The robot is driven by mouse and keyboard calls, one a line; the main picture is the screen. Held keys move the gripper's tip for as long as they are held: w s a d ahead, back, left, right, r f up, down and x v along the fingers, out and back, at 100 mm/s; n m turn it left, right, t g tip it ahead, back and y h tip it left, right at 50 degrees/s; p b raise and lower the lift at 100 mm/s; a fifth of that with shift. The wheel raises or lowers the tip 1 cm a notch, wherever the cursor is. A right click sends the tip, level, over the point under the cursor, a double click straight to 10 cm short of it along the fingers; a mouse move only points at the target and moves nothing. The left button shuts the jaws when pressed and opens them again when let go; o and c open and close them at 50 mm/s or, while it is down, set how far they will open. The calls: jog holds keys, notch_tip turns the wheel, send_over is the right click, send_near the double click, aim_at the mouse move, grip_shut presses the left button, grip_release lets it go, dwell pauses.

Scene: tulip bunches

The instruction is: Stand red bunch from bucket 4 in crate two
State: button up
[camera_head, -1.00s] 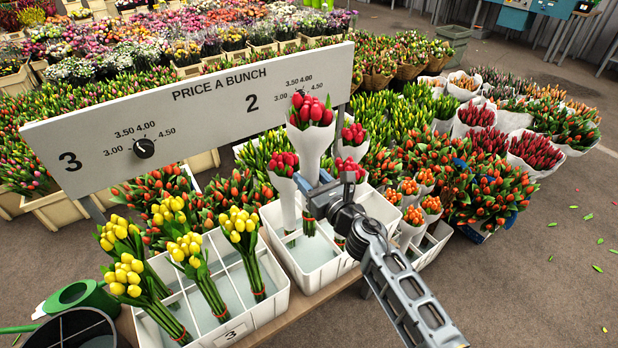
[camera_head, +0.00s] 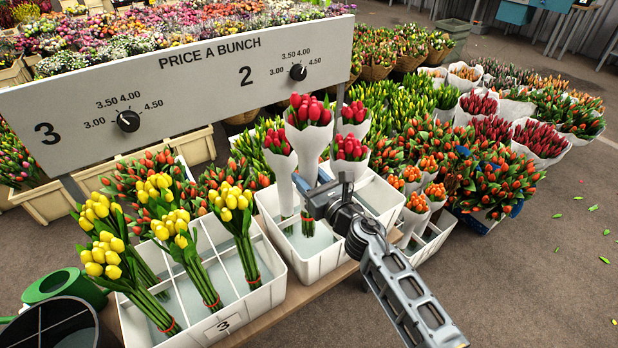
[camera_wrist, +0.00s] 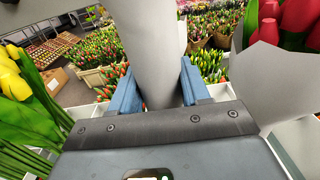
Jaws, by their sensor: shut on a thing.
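My gripper (camera_head: 322,200) is shut on a red tulip bunch (camera_head: 311,138) wrapped in white paper. The bunch is upright, and its green stems hang over the front part of the middle white crate (camera_head: 318,268), below the 2 on the board. I cannot tell whether the stem ends touch the crate floor. In the wrist view the white wrap (camera_wrist: 152,50) stands between the two blue fingers (camera_wrist: 160,90). Other wrapped red bunches stand in this crate: one at left (camera_head: 279,160), and two at the right and back (camera_head: 350,150). No bucket number 4 is readable.
The price board (camera_head: 190,85) stands behind the crates, with a black dial at 3 (camera_head: 128,121) and another at 2 (camera_head: 298,72). Crate 3 (camera_head: 262,300) with yellow bunches is at left. Orange bunches (camera_head: 415,203) stand close at right. Dark bucket (camera_head: 60,330) is front left.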

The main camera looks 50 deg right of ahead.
aim_at(312, 221)
jog(key=shift+f+b, duration=6.45)
jog(key=shift+f, duration=0.45)
jog(key=shift+f+b, duration=0.3)
jog(key=shift+b, duration=0.25)
jog(key=o, duration=1.3)
jog(key=shift+o, duration=0.5)
jog(key=shift+f, duration=0.1)
jog(key=o, duration=0.4)
jog(key=shift+b+v, duration=0.65)
jog(key=shift+v, duration=3.25)
